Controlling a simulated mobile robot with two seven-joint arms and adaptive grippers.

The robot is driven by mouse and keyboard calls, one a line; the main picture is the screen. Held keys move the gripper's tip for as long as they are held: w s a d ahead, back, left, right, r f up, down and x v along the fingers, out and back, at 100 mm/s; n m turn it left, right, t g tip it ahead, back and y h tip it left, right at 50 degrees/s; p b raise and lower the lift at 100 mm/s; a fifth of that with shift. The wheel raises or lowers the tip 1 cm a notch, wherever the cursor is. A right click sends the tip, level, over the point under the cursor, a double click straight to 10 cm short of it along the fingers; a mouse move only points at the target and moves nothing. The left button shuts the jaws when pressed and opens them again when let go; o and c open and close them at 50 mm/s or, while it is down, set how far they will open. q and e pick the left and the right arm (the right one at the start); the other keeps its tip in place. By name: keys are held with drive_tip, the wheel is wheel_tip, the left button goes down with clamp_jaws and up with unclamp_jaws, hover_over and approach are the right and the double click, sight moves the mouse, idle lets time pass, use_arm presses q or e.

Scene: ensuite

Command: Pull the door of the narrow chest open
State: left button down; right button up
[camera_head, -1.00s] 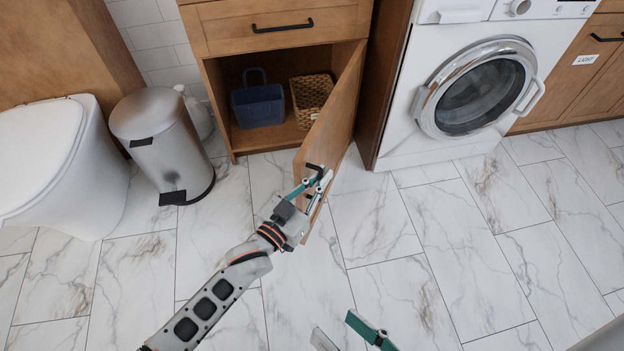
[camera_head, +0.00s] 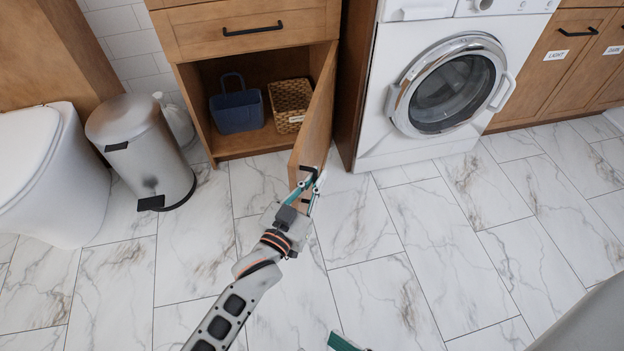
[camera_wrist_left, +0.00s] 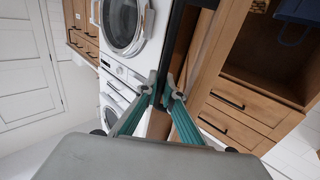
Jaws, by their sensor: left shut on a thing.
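The narrow wooden chest (camera_head: 195,42) stands left of the washing machine. Its door (camera_head: 320,115), hinged on the right, stands wide open and points out into the room. My left gripper (camera_head: 306,187) is shut on the door's black handle (camera_head: 307,170) near the free edge. In the left wrist view the fingers of the left gripper (camera_wrist_left: 168,98) come together at the door; the grip itself is partly hidden. Only a teal finger of my right gripper (camera_head: 342,342) shows at the bottom edge, so its opening is hidden.
Inside the chest are a blue basket (camera_head: 238,110) and a wicker basket (camera_head: 290,103). A metal bin (camera_head: 150,155) and a toilet (camera_head: 55,175) stand to the left, the washing machine (camera_head: 400,130) to the right. The marble floor (camera_head: 430,250) in front is clear.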

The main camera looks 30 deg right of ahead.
use_arm(q)
drive_tip(key=shift+s+d, duration=0.1)
drive_tip(key=shift+s, duration=0.05)
drive_tip(key=c, duration=2.5)
unclamp_jaws()
drive_tip(key=shift+r, duration=0.1)
